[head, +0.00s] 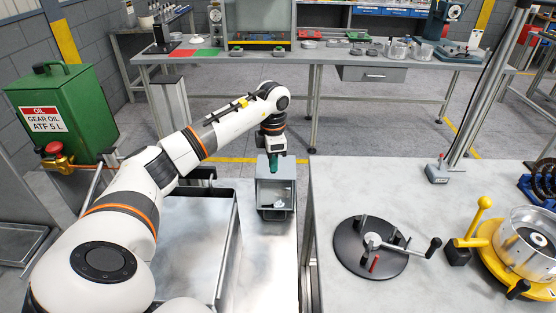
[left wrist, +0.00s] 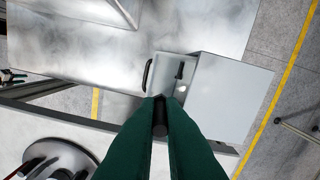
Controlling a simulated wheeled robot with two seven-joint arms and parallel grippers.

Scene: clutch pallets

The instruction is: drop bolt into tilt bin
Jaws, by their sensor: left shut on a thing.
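The tilt bin (head: 290,186) is a grey box on the light bench left of the gap between the tables. Its front opening faces me, with a small pale spot inside. In the left wrist view the bin (left wrist: 228,95) shows a broad grey panel, an open front part and a black handle (left wrist: 148,74). A small dark piece (left wrist: 180,70) shows at the opening. My left gripper (head: 274,166) points down right over the bin. Its green fingers are shut on a dark bolt (left wrist: 160,117), which shows between the tips; the fingers hide part of it. My right gripper is not in view.
A deep metal tray (head: 228,235) stands left of the bin. A green oil can (head: 62,110) is at left. A long workbench (head: 300,55) runs behind.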

